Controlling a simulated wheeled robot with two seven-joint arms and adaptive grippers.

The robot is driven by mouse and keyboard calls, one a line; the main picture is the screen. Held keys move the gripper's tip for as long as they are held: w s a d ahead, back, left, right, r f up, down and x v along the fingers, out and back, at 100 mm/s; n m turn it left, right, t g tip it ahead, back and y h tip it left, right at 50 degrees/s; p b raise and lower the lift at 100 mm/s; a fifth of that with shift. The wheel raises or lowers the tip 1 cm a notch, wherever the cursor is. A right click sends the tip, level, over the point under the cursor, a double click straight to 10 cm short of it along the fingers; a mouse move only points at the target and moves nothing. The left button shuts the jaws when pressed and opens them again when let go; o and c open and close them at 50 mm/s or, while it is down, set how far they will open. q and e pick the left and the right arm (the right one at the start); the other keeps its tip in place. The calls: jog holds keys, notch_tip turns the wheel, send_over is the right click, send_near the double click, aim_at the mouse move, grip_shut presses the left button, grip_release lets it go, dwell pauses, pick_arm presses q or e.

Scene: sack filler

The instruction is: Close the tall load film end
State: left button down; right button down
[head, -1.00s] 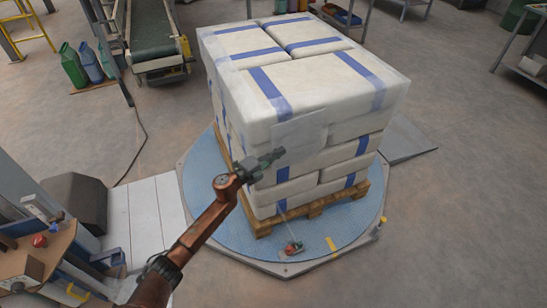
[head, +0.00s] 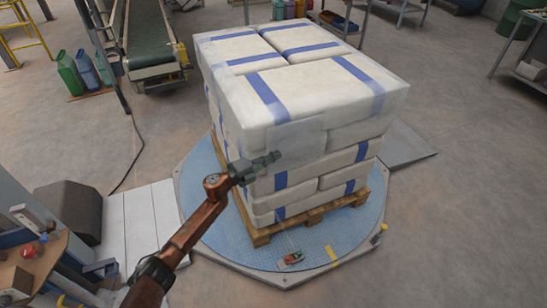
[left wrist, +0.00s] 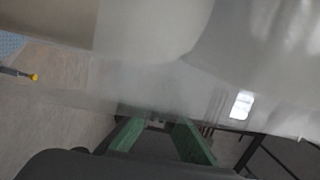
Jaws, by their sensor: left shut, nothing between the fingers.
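The tall load (head: 300,100) is a stack of pale sacks with blue bands on a wooden pallet (head: 318,211). A translucent film patch (head: 303,138), seemingly the film end, lies over the upper near side, by the near corner. I cannot tell whether its edge is stuck down. My left gripper (head: 274,158) is shut and empty at that corner, just below the patch; contact cannot be told. In the left wrist view, its green fingers (left wrist: 160,138) point toward a pale, blurred, glossy surface (left wrist: 150,50). My right gripper is not in view.
The pallet stands on a round blue turntable (head: 217,218) with a ramp (head: 408,142) at right. A small red-topped object (head: 292,258) lies on the turntable in front.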

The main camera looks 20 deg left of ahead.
pick_arm(q)
jog(key=shift+a+r, duration=0.1)
jog(key=shift+a, duration=0.05)
